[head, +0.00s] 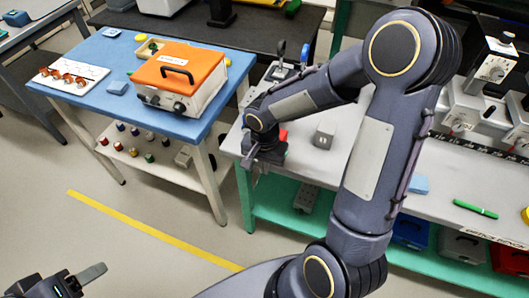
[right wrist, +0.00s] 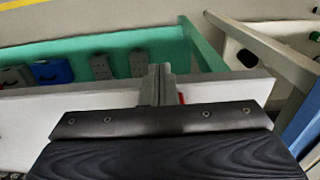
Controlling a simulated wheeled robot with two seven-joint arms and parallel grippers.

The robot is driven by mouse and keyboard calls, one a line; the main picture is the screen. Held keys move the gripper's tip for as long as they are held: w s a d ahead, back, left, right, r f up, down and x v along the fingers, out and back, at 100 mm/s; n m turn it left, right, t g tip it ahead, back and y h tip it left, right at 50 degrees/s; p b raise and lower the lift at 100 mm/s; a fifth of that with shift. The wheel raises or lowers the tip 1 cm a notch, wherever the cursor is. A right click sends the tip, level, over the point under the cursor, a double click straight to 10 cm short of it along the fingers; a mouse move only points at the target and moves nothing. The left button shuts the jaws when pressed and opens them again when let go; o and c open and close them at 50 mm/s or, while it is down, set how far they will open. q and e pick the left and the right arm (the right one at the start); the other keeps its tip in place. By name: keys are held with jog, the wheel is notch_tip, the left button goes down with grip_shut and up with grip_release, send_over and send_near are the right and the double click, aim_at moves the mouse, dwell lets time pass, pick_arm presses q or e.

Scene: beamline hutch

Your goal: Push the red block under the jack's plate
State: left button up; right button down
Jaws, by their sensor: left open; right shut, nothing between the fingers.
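The red block (head: 283,135) shows as a small red patch on the grey bench in the head view, partly hidden by my right gripper and arm. In the right wrist view only a thin red sliver (right wrist: 181,98) shows, just right of the fingers. My right gripper (head: 262,156) is over the bench's left end, close beside the red block. Its shut, empty fingers also show in the right wrist view (right wrist: 157,84). Contact with the block cannot be told. I cannot clearly pick out the jack or its plate. My left gripper (head: 62,282) is open and empty, low at bottom left, far from the bench.
A grey block (head: 323,137) stands on the bench right of the red one. A green pen (head: 475,209) and a blue pad (head: 418,184) lie further right. A blue table (head: 100,55) with an orange-lidded box (head: 180,67) stands left, across a gap. Open floor lies in front.

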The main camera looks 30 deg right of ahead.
jog(key=w+d+p, duration=0.1)
jog(key=w+d, duration=0.1)
jog(key=d, duration=0.1)
jog(key=shift+w+f+p, duration=0.3)
jog(key=shift+f+p, duration=0.05)
jog(key=shift+f, duration=0.05)
jog(key=w+d, duration=0.2)
jog(key=d, duration=0.1)
jog(key=shift+w, duration=0.2)
jog(key=shift+a, duration=0.1)
